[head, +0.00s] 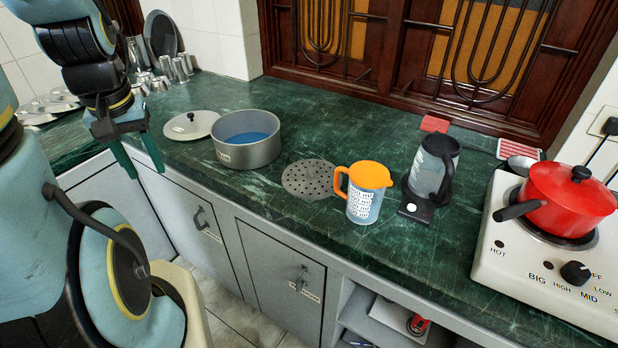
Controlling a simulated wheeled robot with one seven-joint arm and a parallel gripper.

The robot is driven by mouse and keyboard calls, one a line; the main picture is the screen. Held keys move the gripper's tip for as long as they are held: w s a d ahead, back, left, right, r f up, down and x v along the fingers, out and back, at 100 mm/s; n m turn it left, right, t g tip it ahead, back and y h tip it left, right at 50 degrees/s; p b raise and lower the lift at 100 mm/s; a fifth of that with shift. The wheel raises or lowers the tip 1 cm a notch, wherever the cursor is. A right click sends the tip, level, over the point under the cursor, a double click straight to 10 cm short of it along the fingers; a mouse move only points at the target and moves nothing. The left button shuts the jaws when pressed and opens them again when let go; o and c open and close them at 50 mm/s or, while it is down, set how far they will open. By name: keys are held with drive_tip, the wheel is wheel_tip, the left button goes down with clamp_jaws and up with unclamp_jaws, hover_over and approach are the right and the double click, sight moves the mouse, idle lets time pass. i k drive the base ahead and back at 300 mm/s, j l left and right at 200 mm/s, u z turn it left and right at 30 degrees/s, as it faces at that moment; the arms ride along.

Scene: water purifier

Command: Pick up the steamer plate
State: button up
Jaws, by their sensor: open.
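The steamer plate (309,180) is a flat, round grey disc with several holes. It lies on the green counter between the grey pot and the orange-lidded jug, and the jug's handle is close to its right edge. My gripper (143,174) hangs at the left, over the counter's front edge, with its green fingers pointing down. It is open and empty. It is well to the left of the plate, with the pot between them in the picture.
A jug (364,195), a kettle (433,167) and a red pot (567,198) on a stove stand to the right. The green counter (330,235) is clear in front of the plate.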

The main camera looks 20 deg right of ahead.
sight(307, 179)
drive_tip(key=z, duration=1.3)
drive_tip(key=i+j+z, duration=0.15)
drive_tip(key=j, duration=0.85)
drive_tip(key=j+z, duration=0.1)
drive_tip(key=j, duration=0.85)
drive_tip(key=i, duration=0.05)
